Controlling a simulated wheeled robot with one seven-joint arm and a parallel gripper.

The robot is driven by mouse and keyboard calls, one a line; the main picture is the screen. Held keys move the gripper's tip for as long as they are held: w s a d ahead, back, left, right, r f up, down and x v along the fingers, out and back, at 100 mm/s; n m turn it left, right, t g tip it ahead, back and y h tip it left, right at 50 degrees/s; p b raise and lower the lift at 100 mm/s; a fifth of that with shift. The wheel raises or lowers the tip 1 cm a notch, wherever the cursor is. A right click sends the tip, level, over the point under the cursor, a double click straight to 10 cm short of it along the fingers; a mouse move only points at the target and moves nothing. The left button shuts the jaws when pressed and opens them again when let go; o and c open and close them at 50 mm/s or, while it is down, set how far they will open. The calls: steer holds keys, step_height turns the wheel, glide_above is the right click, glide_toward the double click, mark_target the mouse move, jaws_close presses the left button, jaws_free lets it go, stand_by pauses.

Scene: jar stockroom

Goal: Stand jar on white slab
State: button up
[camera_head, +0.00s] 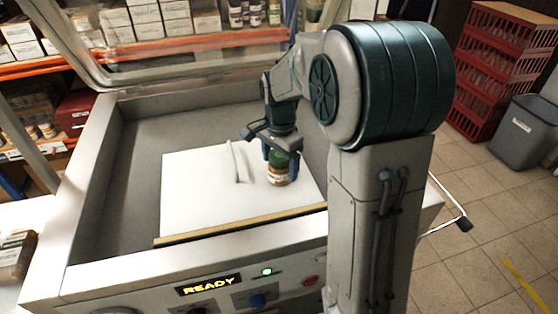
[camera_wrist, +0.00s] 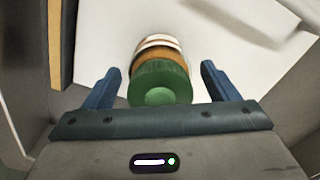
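The jar (camera_head: 278,177) has a green lid and a brown body with a pale label band. It stands upright on the white slab (camera_head: 200,195), near its right side. My gripper (camera_head: 281,163) is above and around the jar's top, pointing down. In the wrist view the green lid (camera_wrist: 160,84) lies between the two blue fingers of my gripper (camera_wrist: 160,78), with a gap on each side. The gripper is open and not touching the jar there. The jar's base contact is partly hidden from the wrist view.
The slab lies inside a grey machine tub with a raised clear lid (camera_head: 180,50) and a lit READY panel (camera_head: 208,285). A thin upright plate (camera_head: 236,162) stands left of the jar. Shelves of boxes, red crates (camera_head: 505,60) and a grey bin (camera_head: 520,130) are around.

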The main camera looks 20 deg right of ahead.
step_height(320, 180, up, 12)
steer(key=shift+f, duration=0.25)
steer(key=shift+r, duration=0.3)
steer(key=s+f+n+t, duration=0.1)
steer(key=s+f+n, duration=0.1)
steer(key=s+n, duration=0.2)
steer(key=s+f+n+t, duration=0.1)
steer(key=s+n, duration=0.3)
steer(key=s, duration=0.5)
steer(key=s+a+f+n, duration=0.1)
steer(key=s+f+n, duration=0.2)
steer(key=s, duration=0.3)
steer(key=shift+s+f+n+t, duration=0.2)
steer(key=shift+s+n+t, duration=0.2)
steer(key=shift+n, duration=0.1)
steer(key=shift+s+a+f+n, duration=0.15)
steer(key=shift+s+f+n, duration=0.1)
steer(key=shift+n, duration=0.05)
